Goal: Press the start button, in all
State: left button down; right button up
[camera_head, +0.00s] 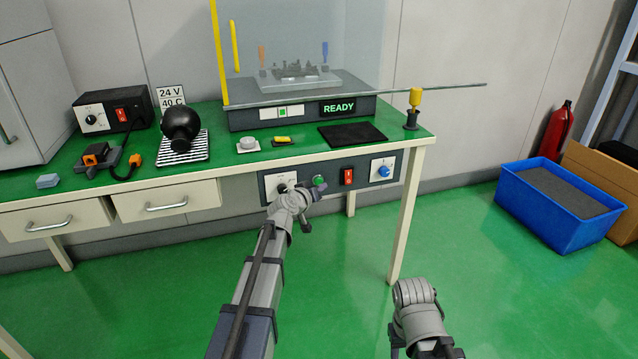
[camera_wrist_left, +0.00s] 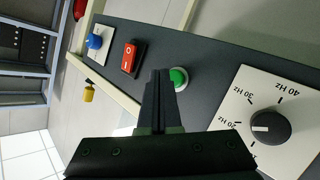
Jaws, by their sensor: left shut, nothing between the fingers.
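A round green button (camera_head: 319,181) with a pale collar sits on the dark control panel (camera_head: 335,176) under the bench's front edge. My left gripper (camera_head: 320,191) is shut and empty, just in front of the button in the head view. In the left wrist view, the closed fingers (camera_wrist_left: 159,76) point at the panel, just left of the green button (camera_wrist_left: 179,77). I cannot tell whether they touch the panel.
The panel also carries a Hz dial (camera_wrist_left: 270,126), a red rocker switch (camera_wrist_left: 130,58) and a blue knob (camera_wrist_left: 95,41). A yellow-topped post (camera_head: 415,98) stands at the bench corner. A blue bin (camera_head: 548,210) sits on the floor at right.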

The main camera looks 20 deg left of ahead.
pick_arm(q)
jog(key=shift+w+a, duration=0.1)
dwell(0.5)
jog(key=shift+w+a, duration=0.15)
jog(key=shift+w, duration=0.1)
jog(key=shift+w+a, duration=0.25)
jog(key=shift+w, duration=0.1)
dwell(0.9)
jog(key=shift+s, duration=0.1)
jog(key=shift+s+d, duration=0.45)
jog(key=shift+s, duration=0.2)
jog(key=s+d, duration=0.1)
jog(key=s, duration=0.1)
jog(key=s+d, duration=0.2)
dwell(0.6)
dwell(0.4)
